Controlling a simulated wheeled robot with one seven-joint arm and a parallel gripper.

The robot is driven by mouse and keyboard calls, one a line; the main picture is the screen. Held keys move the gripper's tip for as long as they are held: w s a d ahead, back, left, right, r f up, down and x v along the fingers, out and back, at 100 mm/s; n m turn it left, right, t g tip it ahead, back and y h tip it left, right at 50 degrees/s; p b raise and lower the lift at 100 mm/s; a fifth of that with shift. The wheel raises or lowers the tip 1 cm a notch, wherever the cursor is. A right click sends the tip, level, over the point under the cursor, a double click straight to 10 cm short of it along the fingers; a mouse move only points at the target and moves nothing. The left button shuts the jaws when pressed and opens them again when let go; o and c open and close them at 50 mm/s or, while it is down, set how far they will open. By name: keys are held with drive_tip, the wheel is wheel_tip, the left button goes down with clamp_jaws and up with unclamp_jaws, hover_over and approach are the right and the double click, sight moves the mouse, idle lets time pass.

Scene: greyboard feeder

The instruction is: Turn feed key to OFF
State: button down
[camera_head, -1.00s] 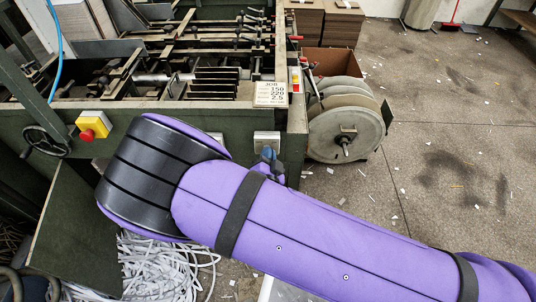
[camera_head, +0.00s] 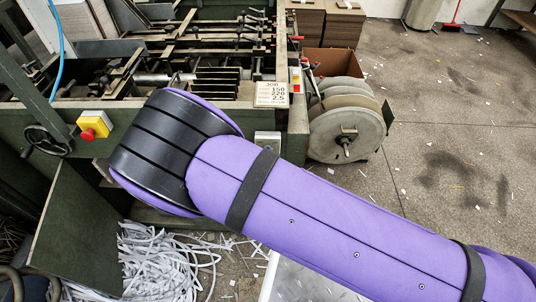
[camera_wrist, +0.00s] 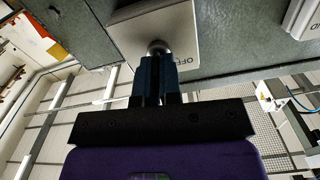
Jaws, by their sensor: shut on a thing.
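The feed key (camera_wrist: 160,46) is a round dark metal piece on a pale switch plate (camera_wrist: 130,32), with OFF lettering beside it in the wrist view. My gripper (camera_wrist: 156,62) has blue fingers, shut on the feed key close to the plate. The fingers cover most of the key, so its exact turn angle cannot be told. In the head view my purple arm hides the gripper and key. A grey box (camera_head: 267,140) on the machine's front shows just above the arm.
A yellow box with a red button (camera_head: 94,124) and a handwheel (camera_head: 46,141) are on the green machine front at left. Large reels (camera_head: 346,130) stand at its right. Shredded paper strips (camera_head: 170,262) lie below. The floor at right is mostly open.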

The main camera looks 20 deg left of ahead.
drive_tip(key=n, duration=0.5)
drive_tip(key=shift+s+a+n, duration=0.1)
drive_tip(key=shift+a+n, duration=0.05)
drive_tip(key=shift+n, duration=0.15)
drive_tip(key=shift+a+f+n, duration=0.1)
drive_tip(key=shift+f+n, duration=0.05)
drive_tip(key=shift+n, duration=2.15)
drive_tip(key=c, duration=1.3)
unclamp_jaws()
drive_tip(key=shift+s, duration=0.1)
